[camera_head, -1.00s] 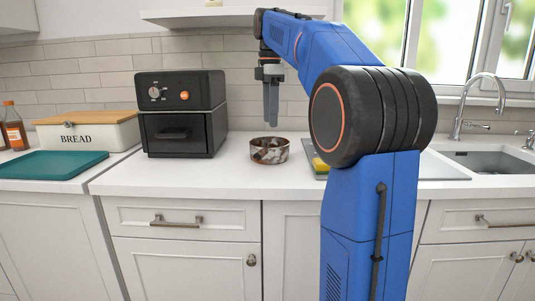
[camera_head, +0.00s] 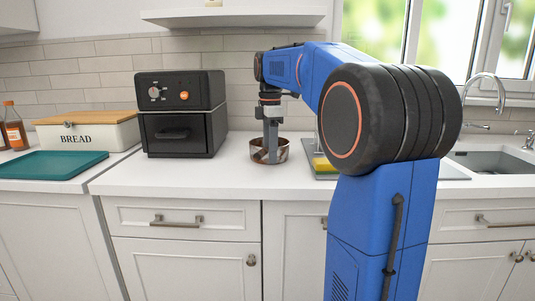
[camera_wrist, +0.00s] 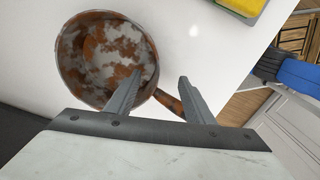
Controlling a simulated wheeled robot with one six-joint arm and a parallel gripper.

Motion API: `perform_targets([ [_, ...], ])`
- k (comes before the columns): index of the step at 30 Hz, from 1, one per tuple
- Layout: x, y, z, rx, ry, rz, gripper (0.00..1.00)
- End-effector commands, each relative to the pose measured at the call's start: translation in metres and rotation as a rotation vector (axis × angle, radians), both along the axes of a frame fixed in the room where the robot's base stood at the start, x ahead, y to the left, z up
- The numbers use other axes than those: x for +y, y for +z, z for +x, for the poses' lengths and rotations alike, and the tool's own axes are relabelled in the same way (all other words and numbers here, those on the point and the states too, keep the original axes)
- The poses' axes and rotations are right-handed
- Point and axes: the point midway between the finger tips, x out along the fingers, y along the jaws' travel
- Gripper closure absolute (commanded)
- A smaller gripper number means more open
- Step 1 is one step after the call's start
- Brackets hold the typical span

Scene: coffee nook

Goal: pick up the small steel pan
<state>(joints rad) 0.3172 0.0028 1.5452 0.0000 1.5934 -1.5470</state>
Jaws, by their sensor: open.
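The small steel pan (camera_head: 283,154) stands upright on the white counter, with brown rust-like patches on its steel. In the wrist view the pan (camera_wrist: 92,58) shows its round bowl at upper left and its brown handle (camera_wrist: 168,102) pointing to the lower right. My gripper (camera_head: 271,161) is open and points down at the pan in the head view. In the wrist view its two fingers (camera_wrist: 158,90) stand apart, one over the pan's near rim and the other beyond the handle. The handle lies between them. I cannot tell whether the fingers touch the pan.
A black toaster oven (camera_head: 180,112) stands left of the pan. A yellow sponge (camera_head: 322,164) lies on the grey tray (camera_head: 440,170) to the right, near the sink (camera_head: 490,162). A bread box (camera_head: 90,134) and a teal board (camera_head: 50,165) are farther left. The counter in front is clear.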

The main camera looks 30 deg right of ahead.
Motion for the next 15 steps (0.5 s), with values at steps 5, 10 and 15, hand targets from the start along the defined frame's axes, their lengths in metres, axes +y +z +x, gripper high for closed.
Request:
perform_targets([
  [5, 0.0001, -0.0027, -0.0003, 0.0, 0.0, 0.0, 0.52],
  [10, 0.0001, -0.0024, -0.0002, 0.0, 0.0, 0.0, 0.69],
  [15, 0.0001, -0.0023, -0.0003, 0.0, 0.0, 0.0, 1.0],
])
